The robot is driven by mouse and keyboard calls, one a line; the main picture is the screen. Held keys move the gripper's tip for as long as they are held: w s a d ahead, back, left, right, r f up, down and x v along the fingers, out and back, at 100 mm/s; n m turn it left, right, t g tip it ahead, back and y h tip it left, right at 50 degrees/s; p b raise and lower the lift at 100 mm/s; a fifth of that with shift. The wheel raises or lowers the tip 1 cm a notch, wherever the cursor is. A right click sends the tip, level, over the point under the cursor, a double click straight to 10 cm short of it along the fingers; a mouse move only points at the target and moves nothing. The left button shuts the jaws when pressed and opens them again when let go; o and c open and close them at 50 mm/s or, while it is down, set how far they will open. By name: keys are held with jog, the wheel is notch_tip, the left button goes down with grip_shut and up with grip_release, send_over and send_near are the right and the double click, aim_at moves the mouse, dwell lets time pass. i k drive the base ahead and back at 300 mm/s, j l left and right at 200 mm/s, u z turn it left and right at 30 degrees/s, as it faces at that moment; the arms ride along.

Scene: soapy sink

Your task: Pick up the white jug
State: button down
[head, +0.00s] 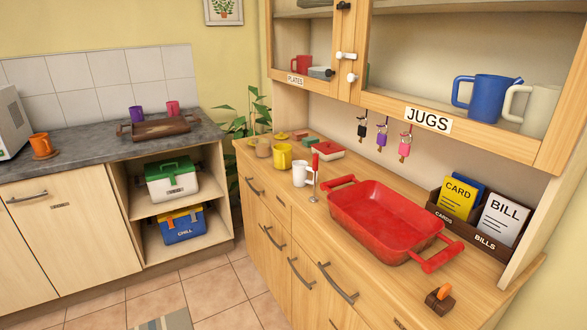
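A white, slightly cream jug (541,110) stands upright on the shelf marked JUGS in the upper cabinet, at the far right of the head view. Its handle points left. A blue jug (490,98) stands just left of it, and the white jug's handle is close to the blue jug's right side. A smaller white mug (301,175) stands on the wooden counter below. My gripper is not in view.
The JUGS shelf has a wooden front rail (480,128) and a right-hand frame post (566,115). Below, a red roasting dish (385,215), a card box (470,228) and hanging keys (382,135) take up space.

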aim_at(300, 168)
jog(key=i+j+u, duration=0.3)
jog(key=i, duration=0.45)
jog(key=i+u, duration=0.3)
jog(key=i, duration=0.45)
